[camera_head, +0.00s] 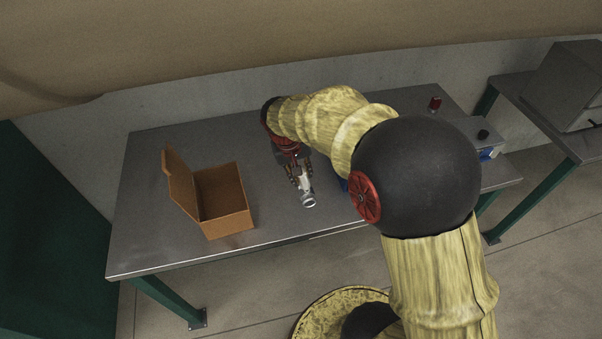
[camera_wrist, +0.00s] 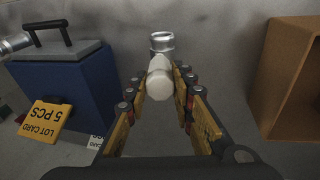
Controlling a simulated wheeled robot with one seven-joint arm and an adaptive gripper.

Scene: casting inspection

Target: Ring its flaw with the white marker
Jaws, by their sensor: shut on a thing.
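My gripper (camera_wrist: 160,100) is shut on the white marker (camera_wrist: 160,82), which points away from the wrist between the fingers. In the head view my gripper (camera_head: 300,180) is low over the grey table, with the pale marker (camera_head: 305,186) at its end. A small silvery casting (camera_wrist: 162,42) with a round rim lies just beyond the marker's far end; it also shows in the head view (camera_head: 308,201). The marker overlaps the casting in the wrist view, so I cannot tell whether they touch. I cannot make out a flaw on the casting.
An open orange-brown box (camera_head: 226,207) stands left of my gripper. In the wrist view a blue box (camera_wrist: 75,85) with a grey handled lid and a yellow lot card (camera_wrist: 45,119) stands at left. Another silvery piece (camera_wrist: 14,45) is beyond it. A red object (camera_head: 435,103) stands at the table's back.

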